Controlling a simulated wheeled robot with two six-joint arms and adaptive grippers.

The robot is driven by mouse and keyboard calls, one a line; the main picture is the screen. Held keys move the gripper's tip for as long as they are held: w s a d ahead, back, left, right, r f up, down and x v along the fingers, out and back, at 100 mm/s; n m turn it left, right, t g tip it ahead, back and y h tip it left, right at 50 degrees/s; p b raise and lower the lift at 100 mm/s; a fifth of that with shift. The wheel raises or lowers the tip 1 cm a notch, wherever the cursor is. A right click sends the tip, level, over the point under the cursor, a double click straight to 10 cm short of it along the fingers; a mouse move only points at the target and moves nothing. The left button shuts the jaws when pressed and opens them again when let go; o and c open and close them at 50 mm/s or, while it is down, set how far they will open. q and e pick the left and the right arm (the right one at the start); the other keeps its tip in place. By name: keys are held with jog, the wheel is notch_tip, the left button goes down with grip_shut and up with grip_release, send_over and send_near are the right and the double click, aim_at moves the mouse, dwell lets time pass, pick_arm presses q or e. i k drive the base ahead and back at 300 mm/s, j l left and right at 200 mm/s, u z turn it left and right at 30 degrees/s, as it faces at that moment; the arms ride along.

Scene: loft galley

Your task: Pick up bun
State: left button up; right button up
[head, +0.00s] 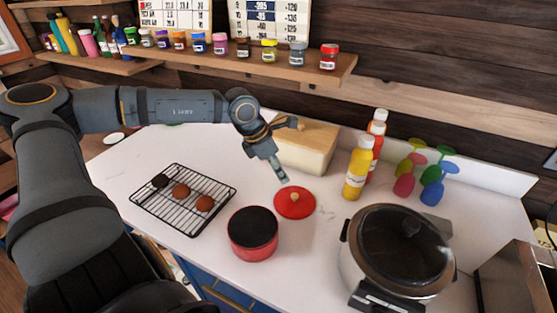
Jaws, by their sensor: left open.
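Small round items lie on a black wire rack (150,209) on the white counter. Two are brown and look like buns: one in the middle (181,190) and one to the right (204,203). A darker, nearly black round piece (160,181) lies at the left. My left gripper (282,177) is open and points down, to the right of the rack and just behind the red lid (295,203). Nothing shows between its fingers. My right gripper is not in view.
A red pot (254,246) with a dark inside stands in front of the lid. A large lidded cooker (403,262) is at the right. A pale wooden box (306,156), a yellow bottle (358,168) and colored glasses (432,190) line the back. A spice shelf (210,54) hangs above.

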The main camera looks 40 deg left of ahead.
aim_at(182, 191)
jog(key=k, duration=1.5)
